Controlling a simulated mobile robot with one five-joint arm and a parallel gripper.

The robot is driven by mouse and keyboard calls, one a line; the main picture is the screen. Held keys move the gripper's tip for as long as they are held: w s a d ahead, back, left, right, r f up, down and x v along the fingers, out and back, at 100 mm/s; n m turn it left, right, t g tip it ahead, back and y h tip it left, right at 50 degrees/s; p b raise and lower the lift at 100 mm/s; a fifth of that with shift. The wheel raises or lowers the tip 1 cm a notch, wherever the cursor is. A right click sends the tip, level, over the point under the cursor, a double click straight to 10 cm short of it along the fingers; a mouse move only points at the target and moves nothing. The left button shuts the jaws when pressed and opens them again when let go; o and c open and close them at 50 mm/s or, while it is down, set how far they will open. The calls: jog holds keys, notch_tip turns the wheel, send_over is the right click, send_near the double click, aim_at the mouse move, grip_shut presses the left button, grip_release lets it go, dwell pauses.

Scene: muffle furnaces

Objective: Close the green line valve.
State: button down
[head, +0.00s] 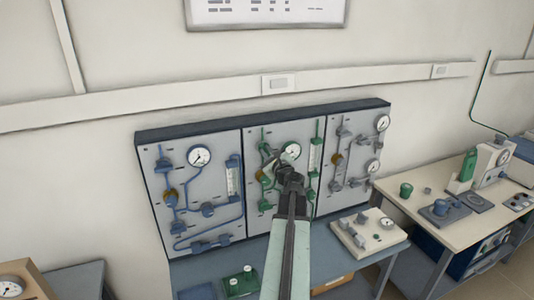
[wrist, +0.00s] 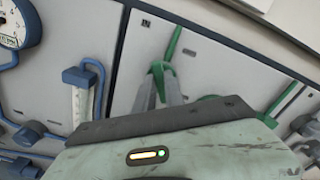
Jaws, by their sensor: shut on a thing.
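The middle wall panel (head: 257,215) carries the green line, with green pipes, fittings and a round gauge (head: 291,151). My gripper (head: 271,161) is at the upper left part of this panel, in front of the green fittings. In the wrist view, its two grey fingers (wrist: 160,80) are shut on a green handle (wrist: 159,68), which looks like the green line valve's handle. The valve body is hidden behind my gripper, and I cannot tell the handle's exact angle to the pipe.
A blue-line panel (head: 190,220) is on the left and a grey-line panel (head: 345,190) on the right. A blue bench (head: 220,272) stands below, with a white board of fittings (head: 370,232). A side table (head: 405,190) is at the right.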

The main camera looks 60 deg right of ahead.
jog(key=n, duration=0.5)
jog(key=shift+w+a+f+n, duration=0.1)
jog(key=shift+w+n, duration=0.05)
jog(key=shift+n, duration=0.15)
jog(key=n, duration=0.5)
jog(key=shift+f+n, duration=0.15)
jog(key=shift+n, duration=0.15)
jog(key=c, duration=1.4)
grip_release()
jog(key=shift+w+n, duration=0.1)
jog(key=shift+n, duration=0.2)
jog(key=shift+c, duration=0.2)
jog(key=shift+b, duration=0.3)
jog(key=v, duration=0.8)
